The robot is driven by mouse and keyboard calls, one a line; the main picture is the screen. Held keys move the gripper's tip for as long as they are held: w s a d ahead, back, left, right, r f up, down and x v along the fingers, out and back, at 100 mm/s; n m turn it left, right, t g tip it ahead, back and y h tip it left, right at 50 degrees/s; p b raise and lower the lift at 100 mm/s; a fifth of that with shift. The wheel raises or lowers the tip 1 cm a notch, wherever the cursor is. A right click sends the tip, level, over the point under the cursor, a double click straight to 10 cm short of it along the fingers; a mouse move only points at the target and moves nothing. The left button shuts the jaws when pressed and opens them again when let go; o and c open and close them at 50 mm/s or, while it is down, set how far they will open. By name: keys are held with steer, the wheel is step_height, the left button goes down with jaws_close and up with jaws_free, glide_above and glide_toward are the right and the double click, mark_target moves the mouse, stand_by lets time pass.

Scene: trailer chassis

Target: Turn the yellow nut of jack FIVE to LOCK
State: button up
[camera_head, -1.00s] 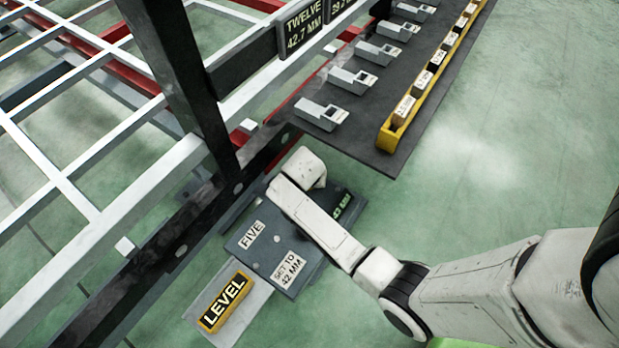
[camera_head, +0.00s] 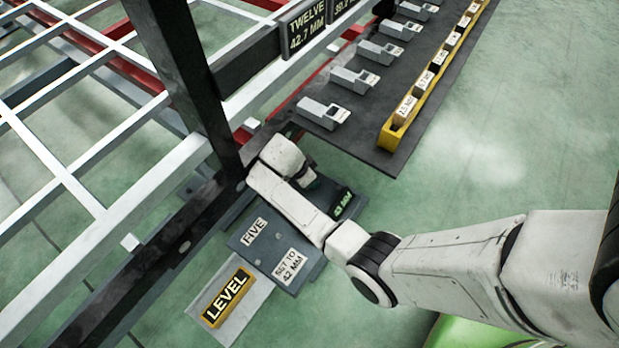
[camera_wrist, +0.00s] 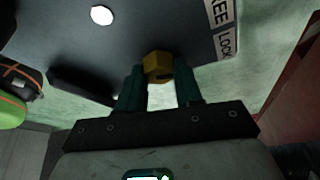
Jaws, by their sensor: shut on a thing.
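The jack plate (camera_head: 262,240) marked FIVE sits beside the dark chassis beam, with a "SET TO 42 MM" label and a green readout (camera_head: 342,204) that seems to show 43 MM. My arm covers part of it in the head view. In the wrist view, the yellow nut (camera_wrist: 158,66) sits at the plate's edge between the two dark fingers of my gripper (camera_wrist: 160,88), which is shut on it. A label reading LOCK (camera_wrist: 226,42) is to the right of the nut.
A yellow LEVEL block (camera_head: 227,298) lies on a pale plate below the jack. A dark mat (camera_head: 372,138) at upper right carries several grey devices and a yellow rack (camera_head: 390,134) of labelled blocks. The dark chassis post (camera_head: 185,70) stands close to my wrist. Green floor at right is clear.

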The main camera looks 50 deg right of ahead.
steer(key=shift+m, duration=0.4)
steer(key=o, duration=1)
steer(key=shift+o, duration=0.2)
steer(key=shift+r, duration=0.45)
step_height(320, 180, up, 3)
steer(key=shift+p, duration=1.1)
steer(key=s+a+r+p, duration=0.3)
steer(key=s+r+p, duration=0.4)
steer(key=s, duration=0.6)
step_height(320, 180, up, 2)
steer(key=shift+s+a, duration=0.25)
